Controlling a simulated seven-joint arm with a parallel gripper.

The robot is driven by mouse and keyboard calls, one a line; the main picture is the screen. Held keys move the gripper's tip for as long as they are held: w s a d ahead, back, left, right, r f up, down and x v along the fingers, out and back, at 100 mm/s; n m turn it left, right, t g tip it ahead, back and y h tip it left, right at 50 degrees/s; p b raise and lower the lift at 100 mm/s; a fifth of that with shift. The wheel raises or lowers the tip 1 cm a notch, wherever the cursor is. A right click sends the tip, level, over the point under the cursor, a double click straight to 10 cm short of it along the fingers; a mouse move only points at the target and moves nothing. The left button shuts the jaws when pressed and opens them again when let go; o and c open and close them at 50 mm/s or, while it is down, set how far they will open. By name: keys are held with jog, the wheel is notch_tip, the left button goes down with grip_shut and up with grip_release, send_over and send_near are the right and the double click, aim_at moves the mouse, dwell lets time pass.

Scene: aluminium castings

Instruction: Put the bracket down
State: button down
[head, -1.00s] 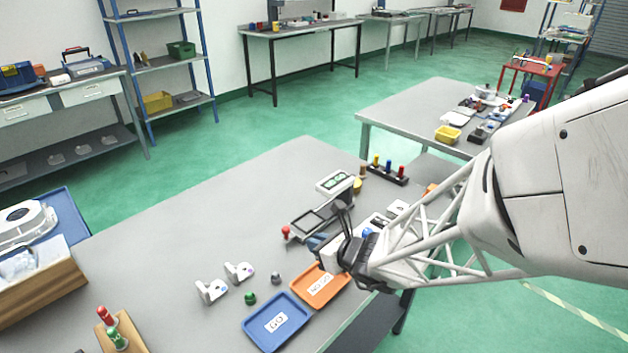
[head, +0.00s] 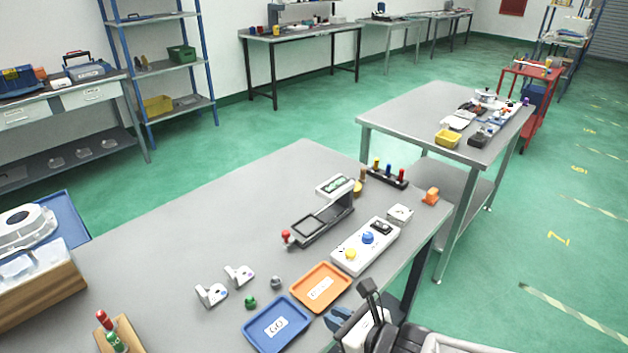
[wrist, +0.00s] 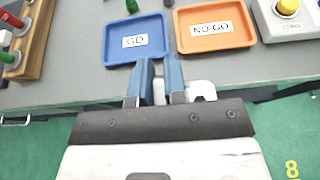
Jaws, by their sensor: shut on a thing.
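My gripper (wrist: 159,70) has blue fingers and is shut on a pale metal bracket (wrist: 200,91). The bracket shows between the fingers and to the right of them in the wrist view. In the head view my gripper (head: 336,318) is at the table's front edge, right of the blue GO tray (head: 299,332); I cannot make out the bracket there. The GO tray (wrist: 112,54) and the orange NO GO tray (wrist: 183,43) lie just beyond the fingertips in the wrist view. Both trays look empty.
Two similar brackets (head: 212,294) (head: 239,275) stand left of the trays, with a green knob (head: 250,302) and a grey knob (head: 276,282). A button box (head: 365,246) and a gauge stand (head: 322,222) are behind. The table's left middle (head: 160,245) is clear.

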jog(key=shift+s+f, duration=0.1)
jog(key=shift+s, duration=0.35)
jog(key=shift+w, duration=0.1)
jog(key=w+a, duration=0.1)
jog(key=w, duration=0.4)
jog(key=w+a+f, duration=0.1)
jog(key=w+a, duration=0.1)
jog(key=w, duration=0.3)
jog(key=w+a, duration=0.2)
jog(key=w, duration=0.3)
jog(key=shift+a+f, duration=0.2)
jog(key=shift+f, duration=0.1)
jog(key=shift+f, duration=1.7)
jog(key=shift+f, duration=0.2)
